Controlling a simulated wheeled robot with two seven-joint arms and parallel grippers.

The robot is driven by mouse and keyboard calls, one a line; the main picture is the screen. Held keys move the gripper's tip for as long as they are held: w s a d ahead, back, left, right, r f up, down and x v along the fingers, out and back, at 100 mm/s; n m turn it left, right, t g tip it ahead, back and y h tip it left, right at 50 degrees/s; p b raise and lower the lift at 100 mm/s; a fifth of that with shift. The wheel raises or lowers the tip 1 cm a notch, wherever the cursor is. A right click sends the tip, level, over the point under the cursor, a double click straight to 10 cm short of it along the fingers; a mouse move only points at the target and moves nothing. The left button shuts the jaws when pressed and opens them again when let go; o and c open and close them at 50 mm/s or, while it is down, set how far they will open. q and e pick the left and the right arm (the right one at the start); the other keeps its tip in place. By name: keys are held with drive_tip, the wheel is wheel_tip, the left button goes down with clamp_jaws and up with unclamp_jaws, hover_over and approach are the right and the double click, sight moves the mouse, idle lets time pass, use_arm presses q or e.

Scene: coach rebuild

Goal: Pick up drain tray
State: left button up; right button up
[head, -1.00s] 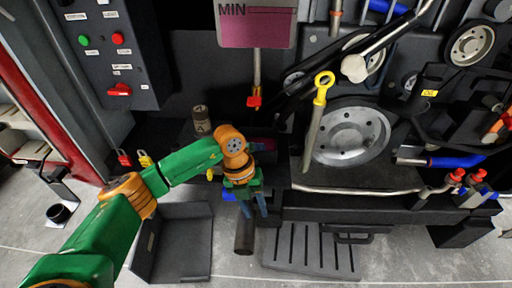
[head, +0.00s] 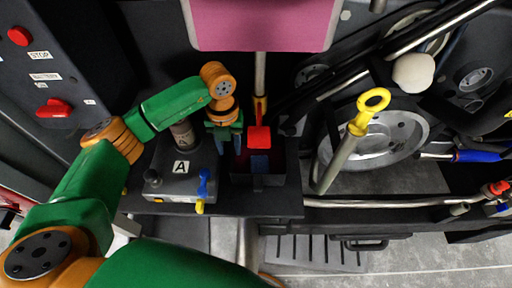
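A dark open-topped box with a reddish inside, which I take to be the drain tray (head: 258,180), sits on the black ledge below a red valve handle (head: 259,138). My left gripper (head: 227,150) points down just left of and behind the box's near edge. Its two fingers look apart, with nothing seen between them. I cannot tell whether they touch the box. My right gripper is out of view.
A grey block marked A (head: 181,180), with blue and yellow levers, stands close left of the gripper. A yellow-ringed dipstick (head: 350,140) leans at the right. A pink tank (head: 262,25) hangs above. A slotted step (head: 315,250) lies below the ledge.

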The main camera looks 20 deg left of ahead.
sight(232, 160)
use_arm(q)
drive_tip(key=f, duration=0.3)
drive_tip(key=f+p, duration=0.1)
drive_tip(key=f, duration=0.2)
drive_tip(key=shift+s+d+f, duration=0.1)
drive_tip(key=shift+s+d, duration=0.05)
drive_tip(key=shift+s, duration=0.05)
drive_tip(key=shift+w+f, duration=0.15)
drive_tip(key=shift+f, duration=0.05)
drive_tip(key=shift+r, duration=0.1)
clamp_jaws()
idle(0.7)
